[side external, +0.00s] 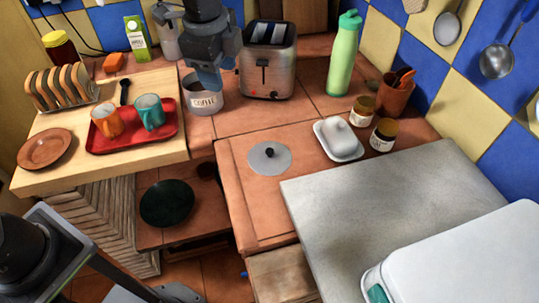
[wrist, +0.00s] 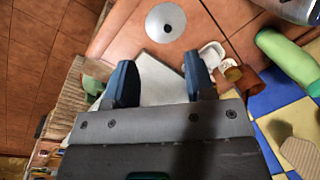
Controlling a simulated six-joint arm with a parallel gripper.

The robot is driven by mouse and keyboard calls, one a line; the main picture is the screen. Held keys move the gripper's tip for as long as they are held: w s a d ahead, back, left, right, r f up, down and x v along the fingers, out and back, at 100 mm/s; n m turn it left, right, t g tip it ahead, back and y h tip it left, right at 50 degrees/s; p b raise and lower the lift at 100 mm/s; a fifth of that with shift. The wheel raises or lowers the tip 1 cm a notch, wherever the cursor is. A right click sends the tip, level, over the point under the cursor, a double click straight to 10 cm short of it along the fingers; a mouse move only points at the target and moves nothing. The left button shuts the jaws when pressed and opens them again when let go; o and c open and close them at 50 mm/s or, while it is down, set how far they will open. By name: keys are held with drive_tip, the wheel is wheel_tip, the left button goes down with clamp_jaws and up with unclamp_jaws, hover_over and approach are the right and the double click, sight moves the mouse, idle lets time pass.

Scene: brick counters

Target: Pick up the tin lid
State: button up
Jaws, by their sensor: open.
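The tin lid (side external: 268,161) is a flat grey disc with a small black knob. It lies flat on the terracotta tiled counter, left of the white butter dish. It also shows at the top middle of the wrist view (wrist: 163,18), beyond the fingertips and apart from them. My gripper (side external: 208,80) is raised at the back of the counter, and in the side view its blue fingers overlap the coffee tin (side external: 203,101). In the wrist view its two fingers (wrist: 158,74) are spread with nothing between them. The tin stands upright with no lid on it.
A toaster (side external: 267,75) and green bottle (side external: 343,58) stand at the back. The butter dish (side external: 349,153), two jars (side external: 381,137) and a terracotta pot (side external: 393,98) stand right of the lid. A grey slab (side external: 375,205) lies in front. Counter around the lid is clear.

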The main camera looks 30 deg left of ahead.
drive_tip(key=w+d+f+m+g, duration=0.1)
drive_tip(key=w+d+f+m, duration=0.45)
drive_tip(key=d+f, duration=0.35)
drive_tip(key=m+y, duration=0.1)
hover_over(270, 150)
drive_tip(key=f, duration=0.7)
drive_tip(key=shift+s+d+f, duration=0.2)
drive_tip(key=shift+s+f, duration=0.05)
drive_tip(key=shift+w+a+f, duration=0.1)
drive_tip(key=shift+a+f, duration=0.05)
drive_tip(key=shift+f, duration=1.4)
drive_tip(key=shift+w+a+f, duration=0.1)
drive_tip(key=shift+f, duration=1.4)
clamp_jaws()
drive_tip(key=shift+r, duration=0.1)
